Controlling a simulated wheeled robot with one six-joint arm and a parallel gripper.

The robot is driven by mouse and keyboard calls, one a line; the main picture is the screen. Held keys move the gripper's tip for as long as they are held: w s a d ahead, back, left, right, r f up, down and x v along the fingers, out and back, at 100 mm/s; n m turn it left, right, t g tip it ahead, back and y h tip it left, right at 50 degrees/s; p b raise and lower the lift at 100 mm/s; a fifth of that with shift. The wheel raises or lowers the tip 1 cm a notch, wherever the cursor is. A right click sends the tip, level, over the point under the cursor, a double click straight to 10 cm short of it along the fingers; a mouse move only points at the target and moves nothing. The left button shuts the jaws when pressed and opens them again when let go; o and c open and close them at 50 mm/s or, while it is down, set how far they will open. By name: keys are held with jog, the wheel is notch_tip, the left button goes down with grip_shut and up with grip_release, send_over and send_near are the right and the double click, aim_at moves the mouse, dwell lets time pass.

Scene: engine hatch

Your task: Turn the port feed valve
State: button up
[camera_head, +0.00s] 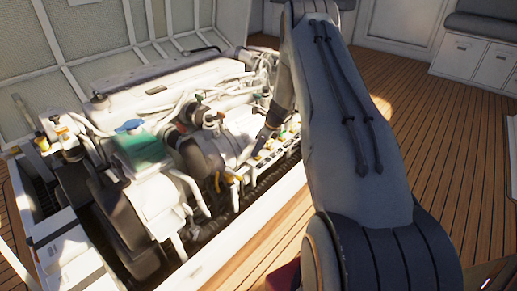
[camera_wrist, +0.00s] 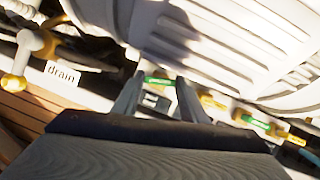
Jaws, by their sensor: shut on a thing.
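A row of small valves with green bands and yellow parts (camera_wrist: 252,122) runs along the lower side of the engine in the wrist view. The same row (camera_head: 280,141) shows small in the head view. My gripper (camera_wrist: 159,80) reaches into this row, with one finger on each side of a green-banded valve (camera_wrist: 160,82). It is shut on that valve, whose handle is mostly hidden between the fingers. I cannot read its label, so I cannot tell if it is the port feed valve. In the head view my gripper (camera_head: 257,143) is small and dark beside the engine.
A "drain" label (camera_wrist: 62,73) sits beside a pipe fitting with a brass end (camera_wrist: 14,86), left of my gripper. The white ribbed engine body (camera_wrist: 235,45) rises close above. The engine (camera_head: 165,90) sits in an open hatch; wooden floor (camera_head: 455,130) is clear at right.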

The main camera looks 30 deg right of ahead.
jog(key=o, duration=1)
jog(key=shift+o, duration=0.2)
jog(key=p+v, duration=0.2)
jog(key=v, duration=0.5)
jog(key=shift+s+r, duration=0.2)
jog(key=shift+r, duration=0.1)
jog(key=shift+o, duration=0.2)
jog(key=shift+d, duration=0.1)
